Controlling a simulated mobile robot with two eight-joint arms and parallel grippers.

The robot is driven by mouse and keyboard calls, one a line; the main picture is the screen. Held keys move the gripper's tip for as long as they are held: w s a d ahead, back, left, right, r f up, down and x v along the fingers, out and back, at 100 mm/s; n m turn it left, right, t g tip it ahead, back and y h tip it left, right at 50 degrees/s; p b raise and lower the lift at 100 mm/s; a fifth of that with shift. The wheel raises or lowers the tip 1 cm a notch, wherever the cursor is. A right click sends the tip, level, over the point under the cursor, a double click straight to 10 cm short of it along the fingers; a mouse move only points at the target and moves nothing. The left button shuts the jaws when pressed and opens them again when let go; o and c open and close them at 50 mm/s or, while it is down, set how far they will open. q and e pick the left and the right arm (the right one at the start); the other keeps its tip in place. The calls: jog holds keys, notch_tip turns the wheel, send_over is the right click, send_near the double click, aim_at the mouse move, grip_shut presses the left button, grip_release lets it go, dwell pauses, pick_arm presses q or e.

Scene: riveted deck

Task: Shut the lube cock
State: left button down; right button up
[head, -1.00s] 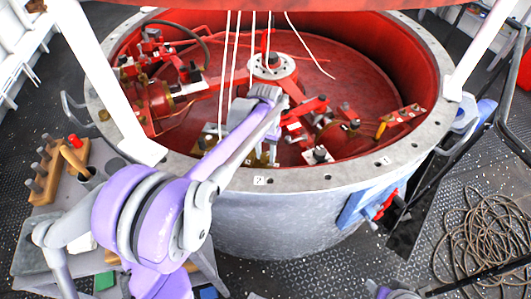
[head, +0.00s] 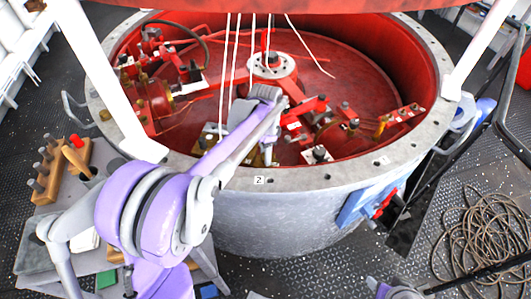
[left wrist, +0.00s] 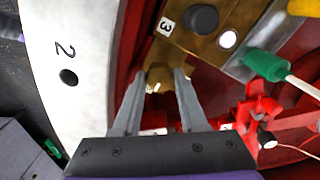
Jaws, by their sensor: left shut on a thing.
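My left gripper (left wrist: 165,74) reaches over the rim into the red-lined drum; it also shows in the head view (head: 268,155). Its fingers are closed on a small brass fitting (left wrist: 158,80), which looks like the lube cock. The fitting sits beside the edge of a brass block (left wrist: 185,35) labelled 3. Most of it is hidden between the fingers, so I cannot tell how its handle is turned. In the head view the arm hides this spot.
The grey drum rim (head: 300,181) is close beside the left gripper. A green-tipped rod (left wrist: 265,65) and a red fitting (left wrist: 255,108) are on its right. White cords (head: 235,65) hang into the drum. A wooden rack (head: 48,180) stands at left; coiled rope (head: 480,235) lies at right.

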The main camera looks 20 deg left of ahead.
pick_arm(q)
jog(key=shift+m, duration=0.4)
jog(key=c, duration=0.7)
grip_release()
jog(key=shift+c, duration=0.2)
notch_tip(320, 180, up, 11)
jog(key=p, duration=0.1)
jog(key=shift+f, duration=0.1)
